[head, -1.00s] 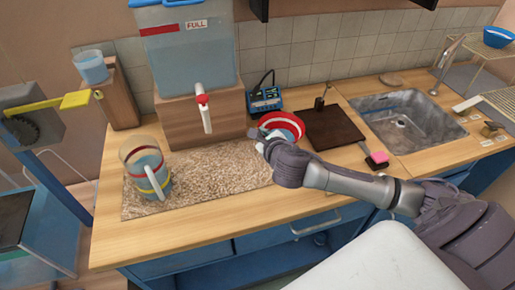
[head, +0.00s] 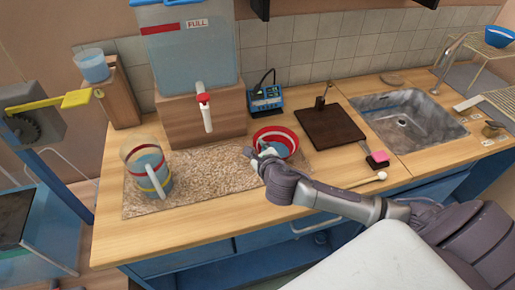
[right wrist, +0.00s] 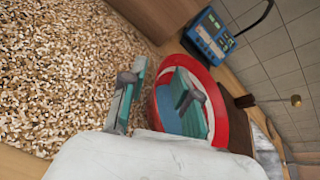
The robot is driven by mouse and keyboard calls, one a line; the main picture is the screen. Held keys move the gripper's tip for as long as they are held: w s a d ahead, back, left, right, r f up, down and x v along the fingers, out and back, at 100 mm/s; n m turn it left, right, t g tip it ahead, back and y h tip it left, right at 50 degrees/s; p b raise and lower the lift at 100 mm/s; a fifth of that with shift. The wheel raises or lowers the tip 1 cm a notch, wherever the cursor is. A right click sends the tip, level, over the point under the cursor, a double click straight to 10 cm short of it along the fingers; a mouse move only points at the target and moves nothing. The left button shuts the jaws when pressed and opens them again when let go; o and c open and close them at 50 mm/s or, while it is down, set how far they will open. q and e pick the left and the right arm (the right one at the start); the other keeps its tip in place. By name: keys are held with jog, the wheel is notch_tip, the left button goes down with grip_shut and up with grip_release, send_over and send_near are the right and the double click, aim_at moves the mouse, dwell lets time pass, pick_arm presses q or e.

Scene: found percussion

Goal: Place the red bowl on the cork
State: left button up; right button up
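The red bowl (head: 291,133), with a blue-grey inside, stands at the right end of the speckled cork mat (head: 205,190). Its left part seems to be over the cork; whether all of it is on the mat is hidden. My right gripper (head: 262,150) is at the bowl's near left rim. In the right wrist view its fingers are apart, one outside the bowl (right wrist: 221,128) over the cork (right wrist: 60,70) and one inside it. The bowl's wall lies between them with gaps visible. My left gripper is not in view.
A clear jug (head: 147,170) stands on the cork's left part. The dispenser (head: 190,45) on a wooden block, with a tap, is behind. A blue meter (head: 265,98), a dark board (head: 328,125) and a pink sponge (head: 378,157) are near the bowl. The sink is right.

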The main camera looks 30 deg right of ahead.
jog(key=shift+s, duration=0.1)
jog(key=v, duration=1.2)
dwell(0.4)
